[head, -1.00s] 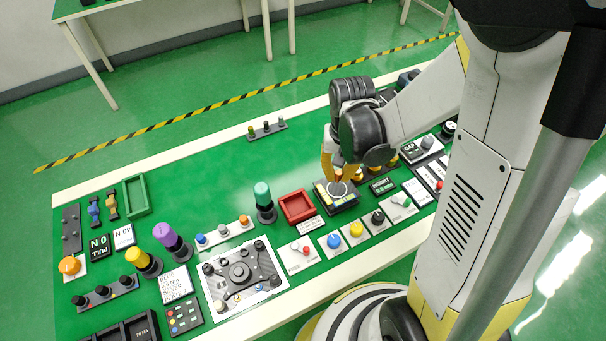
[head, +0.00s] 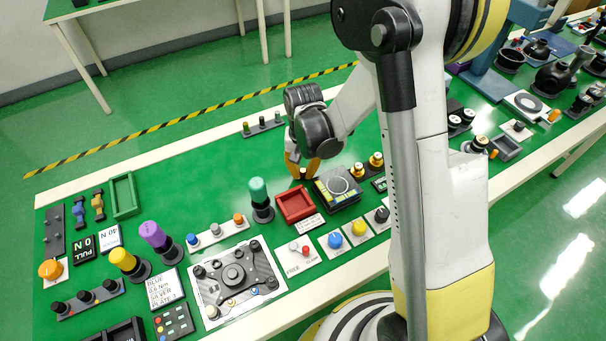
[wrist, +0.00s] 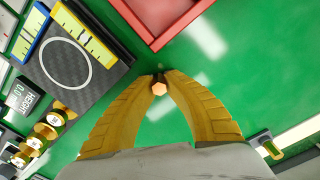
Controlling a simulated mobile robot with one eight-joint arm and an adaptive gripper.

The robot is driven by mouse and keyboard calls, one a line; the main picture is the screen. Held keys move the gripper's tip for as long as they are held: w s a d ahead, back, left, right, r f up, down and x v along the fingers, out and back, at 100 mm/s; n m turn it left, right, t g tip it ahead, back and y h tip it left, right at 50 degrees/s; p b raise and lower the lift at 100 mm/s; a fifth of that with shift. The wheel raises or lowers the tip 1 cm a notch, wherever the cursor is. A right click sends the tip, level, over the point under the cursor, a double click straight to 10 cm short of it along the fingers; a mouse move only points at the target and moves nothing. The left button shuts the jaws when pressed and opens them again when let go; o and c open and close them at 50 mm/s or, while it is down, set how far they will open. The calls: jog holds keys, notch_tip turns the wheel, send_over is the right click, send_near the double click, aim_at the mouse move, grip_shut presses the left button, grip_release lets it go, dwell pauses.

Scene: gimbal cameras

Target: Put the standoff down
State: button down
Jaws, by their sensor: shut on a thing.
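My gripper (head: 302,174) is over the green table, behind the red tray (head: 311,206) and the black measuring plate (head: 322,200). In the wrist view its yellow fingers (wrist: 159,80) are shut at their tips on the standoff (wrist: 159,89), a small copper-coloured hexagonal piece seen end-on. The red tray's rim (wrist: 147,36) is just beyond the tips there. The measuring plate (wrist: 48,68), with a white circle and yellow scales, is on the left. The standoff's height above the table is hard to tell, and it is barely visible in the head view.
A teal-topped driver (head: 260,190) stands left of the red tray. A small rack (head: 262,126) lies at the back edge. Bare green table lies behind and left of my gripper.

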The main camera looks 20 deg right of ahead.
jog(key=shift+f, duration=0.1)
jog(key=c, duration=1.5)
grip_release()
jog(key=shift+c, duration=0.2)
